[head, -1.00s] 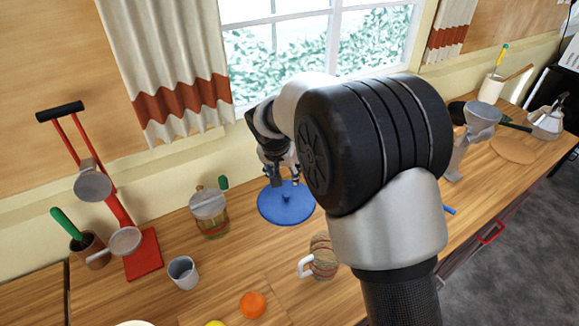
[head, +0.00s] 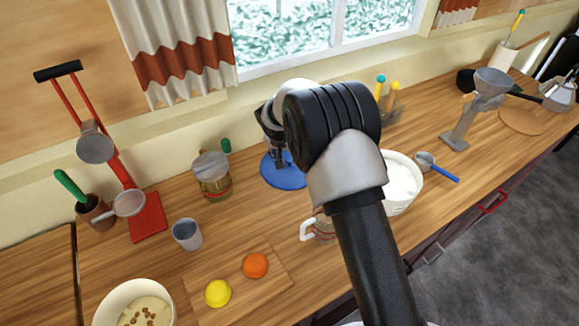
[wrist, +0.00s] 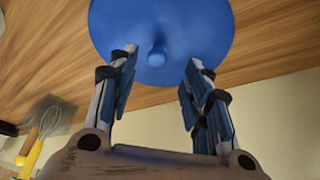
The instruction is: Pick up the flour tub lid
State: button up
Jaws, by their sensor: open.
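The flour tub lid is a round blue disc (head: 285,181) lying on the wooden counter near the wall, partly hidden behind my arm in the head view. In the wrist view the lid (wrist: 205,22) fills the top middle, with a small blue knob (wrist: 157,54) at its centre. My gripper (wrist: 160,60) is open and empty, with its fingers on either side of the knob in that view. I cannot tell whether the fingertips touch the lid. In the head view my gripper (head: 280,160) is over the lid. A white tub (head: 402,185) of white powder stands open to the right.
A glass jar (head: 212,177) stands left of the lid, with a grey cup (head: 187,234) in front of it. A mug (head: 318,228) stands near my arm. A blue-handled scoop (head: 440,167) lies beyond the tub. A whisk (wrist: 48,122) shows in the wrist view.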

aim_at(289, 159)
jog(key=x, duration=0.5)
jog(key=shift+d+r+b, duration=0.1)
jog(key=shift+d+b, duration=0.1)
jog(key=shift+b, duration=0.15)
jog(key=shift+c, duration=0.5)
grip_shut()
